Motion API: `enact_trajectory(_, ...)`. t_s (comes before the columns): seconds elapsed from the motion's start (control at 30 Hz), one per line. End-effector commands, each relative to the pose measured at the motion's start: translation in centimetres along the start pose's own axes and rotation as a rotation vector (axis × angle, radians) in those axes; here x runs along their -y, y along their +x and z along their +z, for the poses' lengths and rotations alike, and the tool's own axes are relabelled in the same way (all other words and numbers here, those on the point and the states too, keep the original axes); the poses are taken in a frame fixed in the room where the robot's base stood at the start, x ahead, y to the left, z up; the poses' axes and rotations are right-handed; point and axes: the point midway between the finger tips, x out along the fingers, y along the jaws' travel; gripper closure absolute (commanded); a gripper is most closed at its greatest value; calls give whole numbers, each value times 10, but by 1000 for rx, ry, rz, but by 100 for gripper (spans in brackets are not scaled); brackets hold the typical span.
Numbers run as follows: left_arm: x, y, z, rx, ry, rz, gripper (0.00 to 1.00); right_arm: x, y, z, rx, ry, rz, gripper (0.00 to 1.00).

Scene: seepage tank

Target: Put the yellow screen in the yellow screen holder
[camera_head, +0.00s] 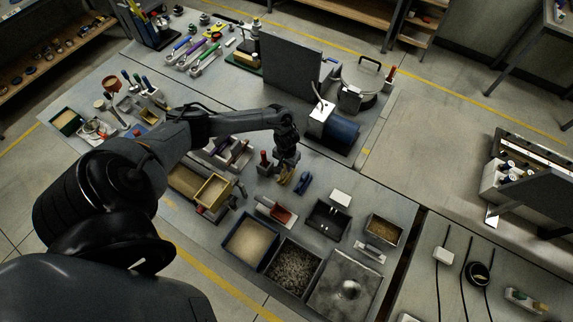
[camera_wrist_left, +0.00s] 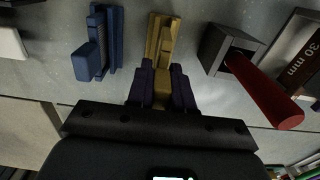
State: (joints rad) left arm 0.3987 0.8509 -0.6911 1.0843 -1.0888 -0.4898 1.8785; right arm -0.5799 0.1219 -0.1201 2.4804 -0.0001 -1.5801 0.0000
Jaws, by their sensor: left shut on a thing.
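My left gripper (camera_head: 286,163) points down over the middle of the bench. In the left wrist view its dark fingers (camera_wrist_left: 163,90) are shut on a yellow piece, which I take as the yellow screen (camera_wrist_left: 173,82). The yellow screen holder (camera_wrist_left: 161,32) is a narrow upright piece directly beyond the fingertips, in line with the screen. The two yellow parts overlap in view, so I cannot tell whether the screen is seated in it. In the head view only a small bit of yellow (camera_head: 286,177) shows below the gripper. My right gripper is not in view.
A blue holder (camera_wrist_left: 97,45) with a blue piece stands close beside the yellow one. A grey block (camera_wrist_left: 219,45) with a red-handled tool (camera_wrist_left: 262,92) stands on the other side. Trays (camera_head: 250,241) and a sand box (camera_head: 213,191) lie nearby. A dark panel (camera_head: 291,65) rises behind.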

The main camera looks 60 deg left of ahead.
Motion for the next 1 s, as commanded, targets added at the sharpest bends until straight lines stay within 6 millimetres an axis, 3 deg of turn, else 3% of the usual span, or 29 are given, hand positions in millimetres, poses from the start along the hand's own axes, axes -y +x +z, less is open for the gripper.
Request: enact_trajectory(1.0, 0, 0, 0, 0, 0, 0, 100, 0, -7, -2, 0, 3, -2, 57)
